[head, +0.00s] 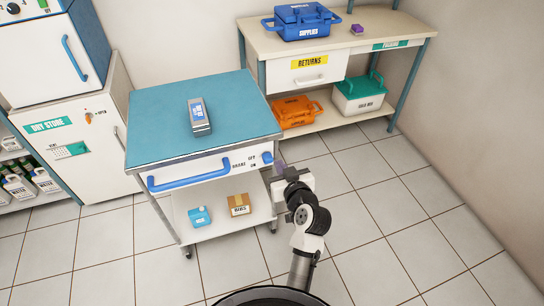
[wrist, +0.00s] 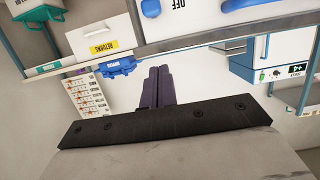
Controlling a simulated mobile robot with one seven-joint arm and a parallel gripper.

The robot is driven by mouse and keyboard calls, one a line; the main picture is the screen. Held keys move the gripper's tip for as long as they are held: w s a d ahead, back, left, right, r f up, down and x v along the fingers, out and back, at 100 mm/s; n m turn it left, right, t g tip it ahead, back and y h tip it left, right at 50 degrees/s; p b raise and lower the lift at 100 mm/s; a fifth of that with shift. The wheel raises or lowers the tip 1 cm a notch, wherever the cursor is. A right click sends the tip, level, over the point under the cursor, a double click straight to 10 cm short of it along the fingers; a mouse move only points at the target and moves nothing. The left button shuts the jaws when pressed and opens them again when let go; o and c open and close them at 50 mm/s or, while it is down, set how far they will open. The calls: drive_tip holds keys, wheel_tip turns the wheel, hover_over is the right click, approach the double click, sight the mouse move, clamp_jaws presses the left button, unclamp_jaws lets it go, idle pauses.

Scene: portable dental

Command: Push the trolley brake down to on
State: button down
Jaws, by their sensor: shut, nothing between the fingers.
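The trolley (head: 165,165) has a blue top and a white front panel with a long blue handle. The brake (head: 267,157) is a small blue lever at the panel's right end, beside the OFF and ON marks. It looks level with OFF, though it is small here. In the wrist view the blue brake (wrist: 150,8) shows at the top edge, next to an upside-down OFF. My gripper (head: 281,167) is just right of and slightly below the brake, seemingly apart from it. Its purple fingers (wrist: 158,70) are shut together and empty.
A grey device (head: 200,116) lies on the trolley top. A blue box (head: 200,216) and a cardboard box (head: 239,204) sit on its lower shelf. A bench (head: 375,32) with cases stands behind. The floor to the right is clear.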

drive_tip(key=shift+w, duration=0.1)
drive_tip(key=p, duration=0.3)
hover_over(268, 158)
drive_tip(key=s, duration=0.2)
drive_tip(key=shift+w+d+f, duration=0.1)
drive_tip(key=shift+d+f, duration=0.1)
drive_tip(key=shift+f, duration=0.35)
drive_tip(key=shift+w+d+f, duration=0.1)
drive_tip(key=shift+d+f, duration=0.05)
drive_tip(key=shift+f, duration=0.35)
wheel_tip(268, 158, down, 3)
drive_tip(key=shift+s+r, duration=0.1)
drive_tip(key=shift+s, duration=0.05)
drive_tip(key=shift+f+p, duration=0.3)
drive_tip(key=shift+f, duration=0.45)
wheel_tip(268, 158, down, 5)
drive_tip(key=b, duration=0.5)
drive_tip(key=shift+r, duration=0.2)
